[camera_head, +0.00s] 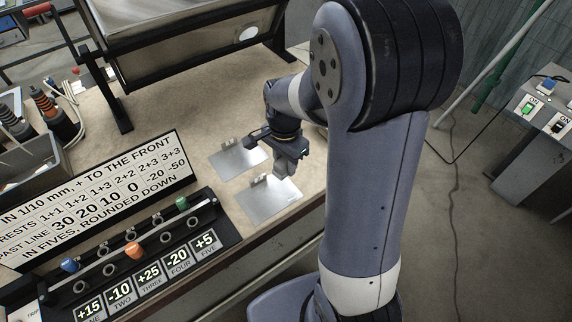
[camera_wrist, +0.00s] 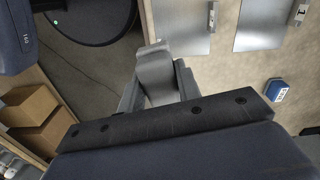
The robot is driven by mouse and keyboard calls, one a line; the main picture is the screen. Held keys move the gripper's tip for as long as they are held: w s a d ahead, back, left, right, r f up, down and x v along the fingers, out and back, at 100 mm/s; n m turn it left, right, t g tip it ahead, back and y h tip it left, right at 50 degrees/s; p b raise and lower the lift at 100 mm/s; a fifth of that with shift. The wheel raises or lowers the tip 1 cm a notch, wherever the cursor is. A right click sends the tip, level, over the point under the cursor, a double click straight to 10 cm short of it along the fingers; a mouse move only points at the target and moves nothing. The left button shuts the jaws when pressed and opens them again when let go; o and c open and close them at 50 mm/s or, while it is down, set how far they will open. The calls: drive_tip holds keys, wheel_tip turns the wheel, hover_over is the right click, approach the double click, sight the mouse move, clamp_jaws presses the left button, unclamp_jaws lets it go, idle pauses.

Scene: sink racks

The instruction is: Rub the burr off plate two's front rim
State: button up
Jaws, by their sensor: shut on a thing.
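Two flat silver plates lie on the beige bench: a far plate (camera_head: 234,163) and a near plate (camera_head: 270,204), each with a small upright tag at its back edge. In the wrist view they show at the top, one left plate (camera_wrist: 178,18) and one right plate (camera_wrist: 262,28). The right one's tag seems to read 1; the other tag is unreadable. My gripper (camera_head: 284,166) is over the near plate's back side, shut on a grey block (camera_wrist: 156,72). I cannot tell whether the block touches the plate. No burr is discernible.
A lettered sign (camera_head: 95,195) and a panel of number cards (camera_head: 150,278) with coloured knobs stand left of the plates. A tilted metal-framed screen (camera_head: 180,35) is behind. A small blue box (camera_wrist: 276,90) sits on the bench. The bench's front edge drops to the floor.

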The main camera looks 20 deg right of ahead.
drive_tip(key=shift+d+r, duration=0.15)
drive_tip(key=shift+r, duration=0.05)
drive_tip(key=shift+f, duration=0.15)
wheel_tip(320, 180, down, 5)
drive_tip(key=b, duration=0.4)
drive_tip(key=shift+r, duration=0.2)
